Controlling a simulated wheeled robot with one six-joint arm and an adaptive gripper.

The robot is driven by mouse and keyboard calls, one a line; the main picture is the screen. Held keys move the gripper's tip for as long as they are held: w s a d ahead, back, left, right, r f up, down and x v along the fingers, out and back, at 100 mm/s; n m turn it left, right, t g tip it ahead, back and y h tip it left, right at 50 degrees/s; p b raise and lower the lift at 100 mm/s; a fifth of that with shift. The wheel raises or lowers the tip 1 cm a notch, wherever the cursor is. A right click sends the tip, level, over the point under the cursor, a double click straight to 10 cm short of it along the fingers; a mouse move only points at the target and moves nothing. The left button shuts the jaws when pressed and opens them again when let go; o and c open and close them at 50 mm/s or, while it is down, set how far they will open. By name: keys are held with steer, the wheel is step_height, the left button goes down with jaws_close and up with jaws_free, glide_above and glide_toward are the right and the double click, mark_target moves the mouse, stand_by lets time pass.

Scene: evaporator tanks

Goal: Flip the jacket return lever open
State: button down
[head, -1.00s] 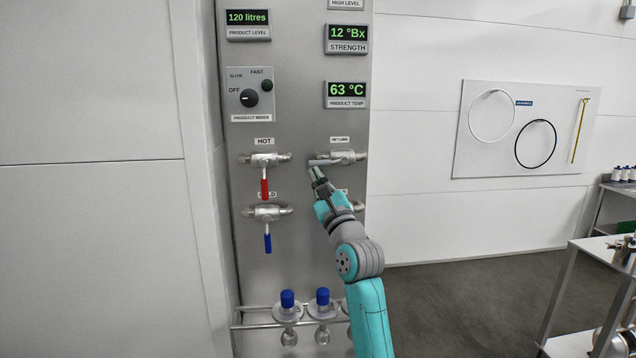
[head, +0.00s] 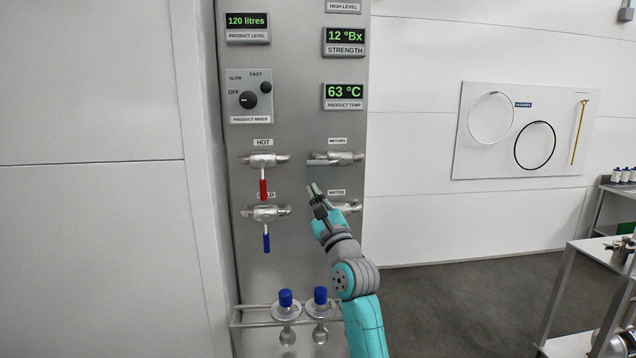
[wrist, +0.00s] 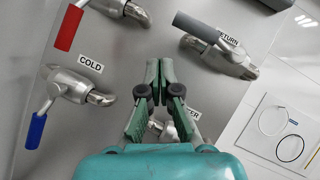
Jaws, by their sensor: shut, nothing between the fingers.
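The jacket return valve (head: 345,156) is on the steel panel under the RETURN label. Its grey lever (head: 318,162) points left, roughly level and in line with the pipe. In the wrist view the grey lever (wrist: 194,26) lies at the upper right, beside the valve body (wrist: 232,62). My gripper (head: 313,188) is below the lever and apart from it, with its fingers pointing up. In the wrist view my gripper (wrist: 160,66) is shut with nothing in it.
The hot valve's red lever (head: 263,188) and the cold valve's blue lever (head: 266,242) hang down on the left. The water valve (head: 347,207) is partly hidden behind my gripper. Blue-capped flasks (head: 286,298) stand in a rail below. A trolley (head: 570,300) stands at right.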

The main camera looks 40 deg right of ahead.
steer(key=s+a+f, duration=0.4)
steer(key=s+f, duration=0.1)
steer(key=s, duration=0.2)
steer(key=shift+a+f, duration=0.25)
steer(key=shift+a, duration=0.05)
stand_by(0.3)
steer(key=s+a+f+n+g+y, duration=0.1)
steer(key=s+a+f+n, duration=0.45)
steer(key=f, duration=0.35)
steer(key=s+a+f+n+g+y, duration=0.1)
steer(key=s+a+f+n, duration=0.4)
steer(key=f, duration=0.5)
steer(key=s+a+f+n+g+y, duration=0.1)
steer(key=s+a+f+n+g, duration=0.1)
steer(key=s+a+f+n, duration=0.45)
steer(key=s+a+f+n+g+y, duration=0.1)
steer(key=s+n, duration=0.4)
steer(key=s, duration=0.5)
steer(key=s+a+f+n+g+y, duration=0.1)
steer(key=s+a+f+n, duration=0.3)
steer(key=s, duration=0.6)
steer(key=s+a+f+n+g+y, duration=0.1)
steer(key=s+a+f+n+g, duration=0.1)
steer(key=s+n, duration=0.4)
steer(key=s+f, duration=0.1)
steer(key=s, duration=0.3)
steer(key=shift+a+n+y, duration=0.3)
steer(key=shift+a+n, duration=0.05)
steer(key=shift+n, duration=0.05)
steer(key=shift+w, duration=0.1)
